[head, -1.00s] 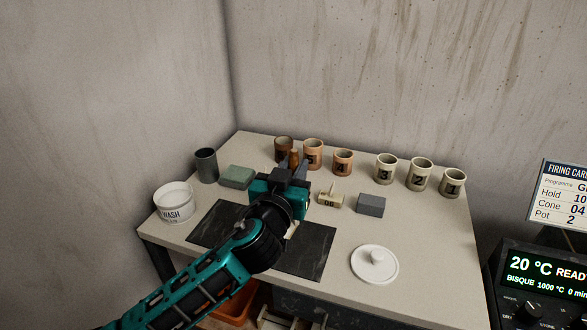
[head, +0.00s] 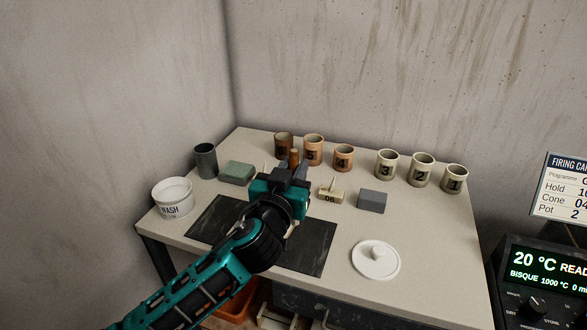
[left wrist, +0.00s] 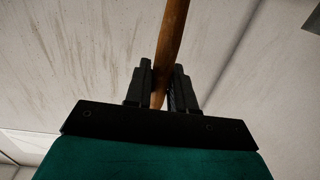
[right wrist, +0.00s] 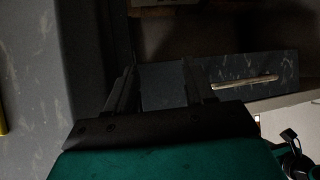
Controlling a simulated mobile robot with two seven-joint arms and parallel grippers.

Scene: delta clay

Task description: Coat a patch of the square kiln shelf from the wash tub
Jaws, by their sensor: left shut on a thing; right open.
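The white wash tub (head: 174,211) stands open at the table's left edge, its label reading "WASH". The kiln shelf (head: 308,252) is a dark flat slab lying on the front of the table. My left arm crosses over its middle and hides part of it. My left gripper (head: 293,172) is over the slab's far side, shut on a wooden handle (head: 294,157). The handle also shows between the fingers in the left wrist view (left wrist: 170,45); its lower end is hidden. My right gripper (right wrist: 155,88) is open and empty in the right wrist view, facing a dark drawer front.
A grey cup (head: 205,160) and green block (head: 237,172) are at the left. Several numbered cups (head: 386,165) line the back. A kiln controller (head: 540,275) is far right.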

